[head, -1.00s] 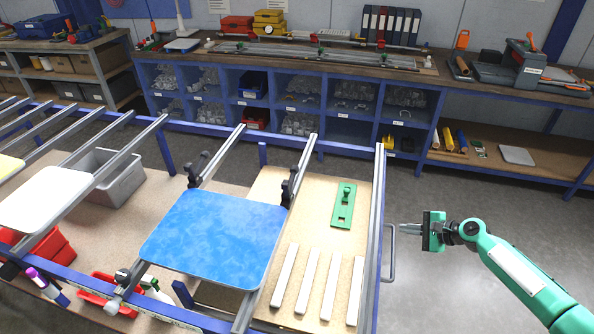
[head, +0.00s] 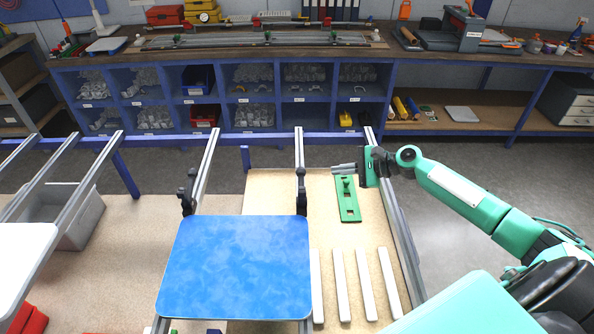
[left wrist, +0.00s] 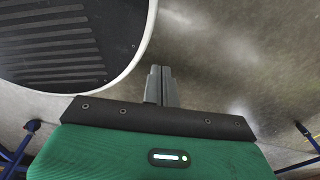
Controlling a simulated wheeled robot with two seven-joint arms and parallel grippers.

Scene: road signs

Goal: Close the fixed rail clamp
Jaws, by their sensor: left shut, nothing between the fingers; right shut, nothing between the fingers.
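A blue sign panel (head: 237,268) lies across two metal rails on the blue frame. A dark clamp (head: 187,191) sits on the left rail and another dark clamp (head: 301,192) on the right rail, both by the panel's far edge. I cannot tell which is the fixed clamp or whether either is closed. My right gripper (head: 336,169) is shut and empty, pointing left, over or near the far end of a green plate with a knob (head: 348,204), right of the right clamp and apart from it. My left gripper (left wrist: 160,84) is shut and empty above grey floor in the left wrist view.
Several pale strips (head: 365,285) lie on the board right of the panel. A long rail (head: 398,230) runs along the frame's right side, under my right arm. A grey bin (head: 75,220) stands at left. Blue shelving (head: 225,100) stands behind. Floor at right is open.

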